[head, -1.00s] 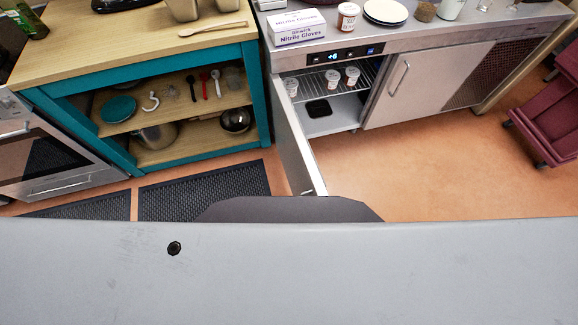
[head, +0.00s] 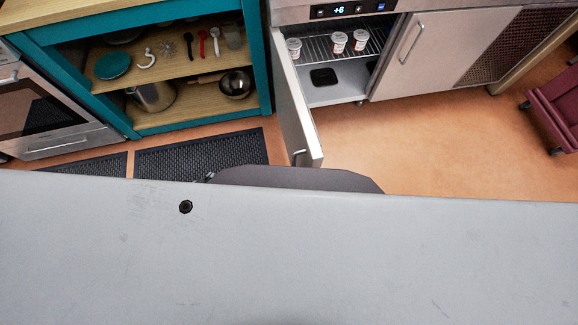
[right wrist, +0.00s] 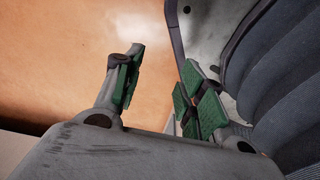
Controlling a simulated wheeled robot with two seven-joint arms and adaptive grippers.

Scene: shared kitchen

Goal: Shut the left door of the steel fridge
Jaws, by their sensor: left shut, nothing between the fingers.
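The steel fridge (head: 437,60) stands under the counter at the top right of the head view. Its left door (head: 295,105) is open and juts out toward me, with a handle (head: 298,157) near its free end. The fridge's right door (head: 412,55) is shut. Only a small tip of my left gripper (head: 209,176) shows, at the edge of my dark base, left of the door's free end and apart from it. It is shut and empty. In the right wrist view my right gripper (right wrist: 160,72) is open and empty, with green finger pads.
Small white tubs (head: 339,41) stand on the fridge's wire shelf, above a black tray (head: 324,77). A teal shelf unit (head: 262,75) and dark floor mats (head: 202,155) lie to the left. The floor (head: 430,140) right of the open door is clear. A maroon cart (head: 557,105) stands far right.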

